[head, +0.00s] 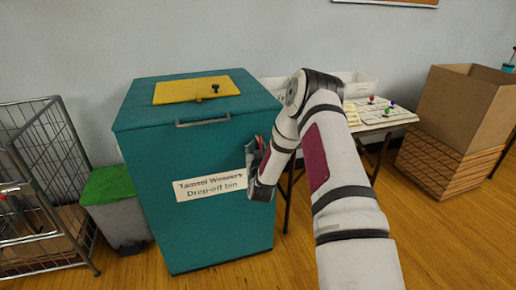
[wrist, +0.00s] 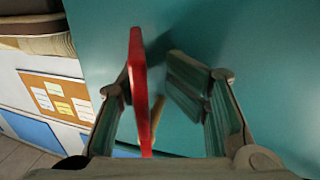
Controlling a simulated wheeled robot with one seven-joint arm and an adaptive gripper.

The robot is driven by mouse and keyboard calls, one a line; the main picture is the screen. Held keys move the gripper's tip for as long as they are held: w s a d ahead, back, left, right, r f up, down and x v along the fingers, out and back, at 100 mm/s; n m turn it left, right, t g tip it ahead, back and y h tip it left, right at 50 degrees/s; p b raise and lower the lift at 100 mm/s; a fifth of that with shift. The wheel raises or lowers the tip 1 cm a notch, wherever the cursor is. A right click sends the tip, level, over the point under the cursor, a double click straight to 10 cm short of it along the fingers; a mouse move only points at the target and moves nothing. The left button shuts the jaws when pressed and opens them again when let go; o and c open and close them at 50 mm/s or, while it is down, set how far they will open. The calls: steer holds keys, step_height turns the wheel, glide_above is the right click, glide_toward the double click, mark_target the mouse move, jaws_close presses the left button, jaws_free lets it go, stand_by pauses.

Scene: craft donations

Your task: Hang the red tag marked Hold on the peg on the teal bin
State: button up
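The teal bin (head: 215,235) stands left of centre in the head view, and its side fills much of the wrist view (wrist: 270,60). My gripper (wrist: 158,85) is close to the bin's right side, its fingers apart. The red tag (wrist: 139,90) is seen edge-on between the fingers, near the left finger, with a gap to the right pad. A tan peg (wrist: 160,112) shows just behind the tag. I cannot tell whether the tag's hole is around it. The marking is not readable. In the head view my gripper (head: 258,165) partly hides the tag.
A yellow lid panel with a dark knob (head: 215,89) is on the bin's top. A green-lidded bin (head: 115,205) and wire cage (head: 45,170) stand left. A table (head: 385,113) and cardboard box (head: 450,105) stand right. Open wooden floor lies in front.

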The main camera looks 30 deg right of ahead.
steer(key=shift+d, duration=0.15)
steer(key=shift+s, duration=0.1)
steer(key=shift+s, duration=0.2)
steer(key=v, duration=1.1)
steer(key=shift+s+a, duration=0.2)
steer(key=shift+a, duration=0.15)
